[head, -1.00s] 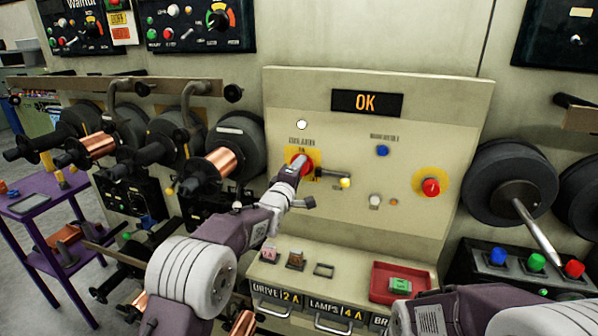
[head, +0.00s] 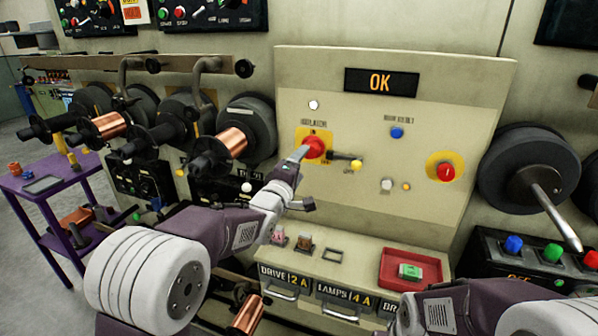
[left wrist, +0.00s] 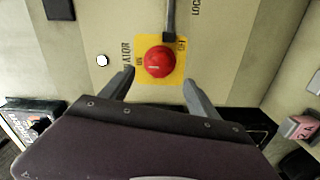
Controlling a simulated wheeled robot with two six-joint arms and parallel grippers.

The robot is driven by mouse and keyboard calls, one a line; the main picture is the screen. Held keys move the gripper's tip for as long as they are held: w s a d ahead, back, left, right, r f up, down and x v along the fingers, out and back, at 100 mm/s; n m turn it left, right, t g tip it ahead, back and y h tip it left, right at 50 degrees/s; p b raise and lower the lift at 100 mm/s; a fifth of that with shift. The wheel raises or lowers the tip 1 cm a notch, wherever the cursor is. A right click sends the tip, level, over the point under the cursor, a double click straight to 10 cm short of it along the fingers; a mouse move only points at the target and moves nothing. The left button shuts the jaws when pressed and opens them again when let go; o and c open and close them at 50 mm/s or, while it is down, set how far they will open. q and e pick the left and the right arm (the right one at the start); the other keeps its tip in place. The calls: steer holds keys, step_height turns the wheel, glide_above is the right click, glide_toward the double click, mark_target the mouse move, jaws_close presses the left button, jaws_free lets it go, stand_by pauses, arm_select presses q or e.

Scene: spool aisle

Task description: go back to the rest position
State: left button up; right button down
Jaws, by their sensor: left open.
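My left gripper (head: 300,155) is in front of the control panel (head: 450,100), just left of and below the red isolator knob (head: 314,147) on its yellow plate. In the left wrist view the two fingers (left wrist: 160,92) are spread apart, with nothing between them. The red knob (left wrist: 159,62) sits ahead of the gap, and both fingers look clear of it. My left arm stretches from the lower left to the panel. Part of my right arm shows at the lower right, but its gripper is not in view.
The OK display (head: 381,81) is lit. A ledge below the panel holds small blocks and a red tray (head: 432,270) with a green block. Copper spools (head: 232,141) are at left, a purple table (head: 80,178) at far left. A dark reel (head: 525,165) with a rod is at right.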

arm_select(q)
steer(key=shift+s, duration=0.2)
steer(key=shift+a, duration=0.1)
steer(key=a+r+n+y+p, duration=0.1)
steer(key=a+r+y, duration=0.15)
steer(key=a, duration=0.25)
steer(key=s+a+f+m+g+y, duration=0.1)
steer(key=s+a+f+m+g, duration=0.15)
steer(key=s+a+f, duration=0.4)
steer(key=s+a+f+m+g+y, duration=0.1)
steer(key=s+a+f+g+y, duration=0.2)
steer(key=s+f, duration=0.6)
steer(key=s+f+m+g, duration=0.5)
steer(key=s+f, duration=0.2)
steer(key=s, duration=0.2)
steer(key=s+f+m+g+h, duration=0.1)
steer(key=s+f+m+g, duration=0.3)
steer(key=s+f, duration=0.3)
steer(key=s+g+p, duration=0.1)
steer(key=s, duration=0.2)
steer(key=shift+s+a+m, duration=0.15)
steer(key=shift+a+m, duration=0.15)
steer(key=shift+m, duration=0.05)
